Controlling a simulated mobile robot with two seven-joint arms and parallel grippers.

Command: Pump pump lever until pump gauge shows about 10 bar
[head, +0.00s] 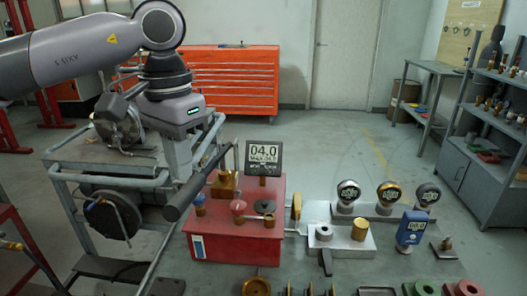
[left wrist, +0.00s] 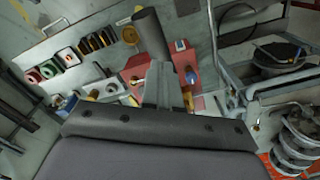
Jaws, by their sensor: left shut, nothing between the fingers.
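The pump is a red box (head: 236,238) on the bench in the head view. Its pump lever (head: 199,182) has a thick dark handle slanting down to the left, toward the viewer. The pump gauge (head: 264,158) behind it reads 04.0, with smaller text below. My left gripper (left wrist: 162,85) is shut and empty; its fingers point toward the lever handle (left wrist: 150,33) in the left wrist view. I cannot tell whether they touch it. In the head view its body is above and behind the handle, and the fingertips are not clear. My right gripper is not in view.
Round gauges (head: 348,192) and a blue gauge (head: 410,229) stand right of the pump. A grey frame stand (head: 105,157) with pipework is on the left. An orange tool chest (head: 222,82) and grey shelves (head: 487,130) stand farther back. The floor between is clear.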

